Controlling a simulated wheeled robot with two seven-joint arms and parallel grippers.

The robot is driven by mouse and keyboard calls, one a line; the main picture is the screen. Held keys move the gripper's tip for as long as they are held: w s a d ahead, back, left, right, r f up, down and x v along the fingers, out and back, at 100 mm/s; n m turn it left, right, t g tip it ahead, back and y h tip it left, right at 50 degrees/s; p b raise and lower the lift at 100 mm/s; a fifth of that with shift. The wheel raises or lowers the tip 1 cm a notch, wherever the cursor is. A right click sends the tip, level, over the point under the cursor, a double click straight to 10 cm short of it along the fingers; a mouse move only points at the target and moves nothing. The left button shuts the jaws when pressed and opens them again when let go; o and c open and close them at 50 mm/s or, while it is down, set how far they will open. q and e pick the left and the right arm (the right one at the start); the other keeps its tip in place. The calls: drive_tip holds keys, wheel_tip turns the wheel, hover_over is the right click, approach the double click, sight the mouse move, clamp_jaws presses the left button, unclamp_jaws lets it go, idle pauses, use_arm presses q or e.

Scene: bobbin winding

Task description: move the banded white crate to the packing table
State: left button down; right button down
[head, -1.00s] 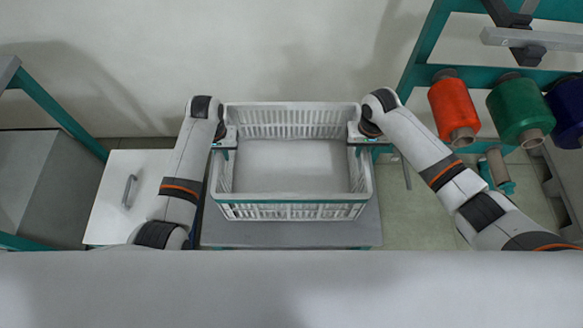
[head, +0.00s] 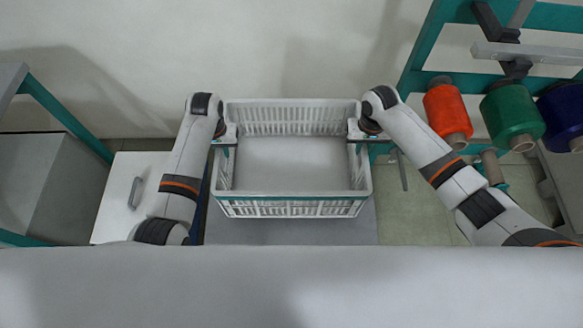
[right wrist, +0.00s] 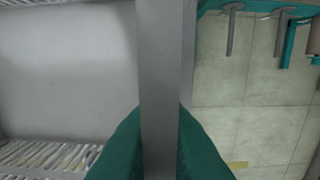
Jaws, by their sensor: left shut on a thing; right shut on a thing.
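The white crate (head: 292,208) has a teal band along its near side and slatted walls. It looks empty and level in the middle of the head view. My left gripper (head: 226,138) is shut on its left rim, and my right gripper (head: 358,136) is shut on its right rim. In the right wrist view, the crate's rim (right wrist: 160,70) runs between the teal fingers of my right gripper (right wrist: 160,150). The fingertips are mostly hidden in the head view. I cannot tell which surface is the packing table.
A grey tabletop (head: 290,232) lies beneath the crate. A white cabinet (head: 120,200) with a handle stands at left. At right, a teal rack (head: 425,60) holds red (head: 447,108), green (head: 512,112) and blue (head: 565,112) spools. A plain wall is behind.

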use_arm(q)
drive_tip(key=shift+r, duration=0.4)
use_arm(e)
drive_tip(key=shift+r, duration=0.4)
